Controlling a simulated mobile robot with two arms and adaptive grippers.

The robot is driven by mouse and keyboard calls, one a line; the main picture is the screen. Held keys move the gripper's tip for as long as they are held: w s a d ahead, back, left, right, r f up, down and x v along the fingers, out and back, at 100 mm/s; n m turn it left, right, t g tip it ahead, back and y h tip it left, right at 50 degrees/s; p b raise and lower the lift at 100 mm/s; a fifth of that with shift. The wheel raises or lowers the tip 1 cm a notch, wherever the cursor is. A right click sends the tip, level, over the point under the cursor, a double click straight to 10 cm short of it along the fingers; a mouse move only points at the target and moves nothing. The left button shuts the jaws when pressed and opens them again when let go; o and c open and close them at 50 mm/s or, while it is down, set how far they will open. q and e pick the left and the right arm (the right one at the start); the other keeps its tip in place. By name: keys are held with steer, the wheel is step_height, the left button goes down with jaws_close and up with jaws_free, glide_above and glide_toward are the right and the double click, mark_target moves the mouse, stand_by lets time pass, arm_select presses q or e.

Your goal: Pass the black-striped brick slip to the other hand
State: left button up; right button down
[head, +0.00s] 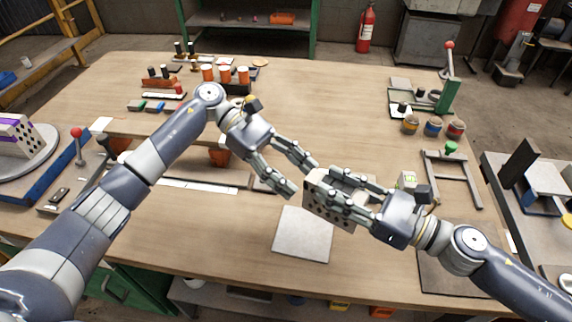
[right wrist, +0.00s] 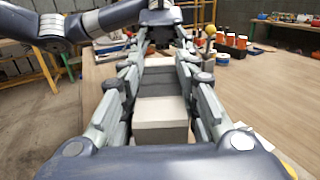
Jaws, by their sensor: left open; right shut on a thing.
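The brick slip (head: 318,208) is a pale block with dark holes, held above the table in the middle of the head view. My right gripper (head: 325,181) is shut on it, with fingers along both sides. In the right wrist view the slip (right wrist: 161,112) lies lengthwise between the fingers, showing light and dark bands on top. My left gripper (head: 304,178) is open, its fingertips close to the slip's left end. I cannot tell whether they touch it. The fingers hide part of the slip.
A pale square plate (head: 303,233) lies on the table below the grippers. A purple-striped block (head: 18,136) stands on a round turntable at left. The table's back middle is clear.

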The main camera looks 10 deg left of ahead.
mark_target(309, 203)
arm_select(q)
steer(key=x, duration=1)
steer(key=shift+a, duration=0.1)
jaws_close()
arm_select(e)
steer(key=c, duration=1.2)
jaws_free()
steer(key=shift+o, duration=0.2)
steer(key=shift+d, duration=0.1)
